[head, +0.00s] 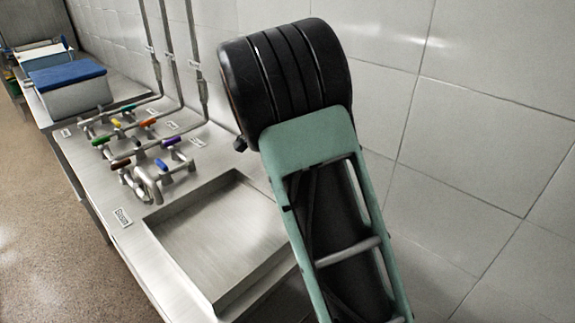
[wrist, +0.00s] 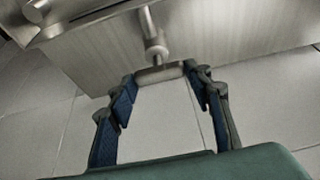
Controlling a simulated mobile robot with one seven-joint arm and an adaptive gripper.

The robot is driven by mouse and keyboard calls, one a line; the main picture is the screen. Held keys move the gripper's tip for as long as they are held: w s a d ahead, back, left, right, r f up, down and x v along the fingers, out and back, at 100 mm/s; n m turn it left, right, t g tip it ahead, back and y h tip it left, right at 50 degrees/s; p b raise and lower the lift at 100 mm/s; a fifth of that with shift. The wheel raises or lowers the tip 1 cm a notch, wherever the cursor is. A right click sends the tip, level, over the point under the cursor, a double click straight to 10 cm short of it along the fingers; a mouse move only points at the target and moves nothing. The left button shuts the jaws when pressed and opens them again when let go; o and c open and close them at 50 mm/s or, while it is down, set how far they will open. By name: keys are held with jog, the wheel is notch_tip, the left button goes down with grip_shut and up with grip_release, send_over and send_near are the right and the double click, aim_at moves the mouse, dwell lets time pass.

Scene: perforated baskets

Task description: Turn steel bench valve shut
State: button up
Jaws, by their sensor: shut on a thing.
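In the wrist view, my gripper (wrist: 160,76) has its two blue-padded fingers on either side of a grey bar-shaped valve handle (wrist: 160,74) and is shut on it across its ends. The handle sits on a short round metal stem (wrist: 154,40) beside a brushed-steel panel (wrist: 215,32). In the head view, my teal and black arm stands in front of the wall, and my gripper and the gripped handle do not show. The steel bench (head: 150,262) runs along the wall there. How far the valve is turned cannot be told.
Several coloured-handle valves, one blue (head: 161,166), stand on the bench behind a shallow basin (head: 215,245). Pipes (head: 196,60) climb the tiled wall (head: 480,130) close to my arm. A blue-lidded box (head: 75,98) sits farther back. The floor (head: 40,210) at left is clear.

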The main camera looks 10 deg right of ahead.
dwell(0.3)
jog(key=o, duration=1.2)
jog(key=shift+c, duration=0.2)
jog(key=shift+r, duration=0.1)
jog(key=v, duration=1.2)
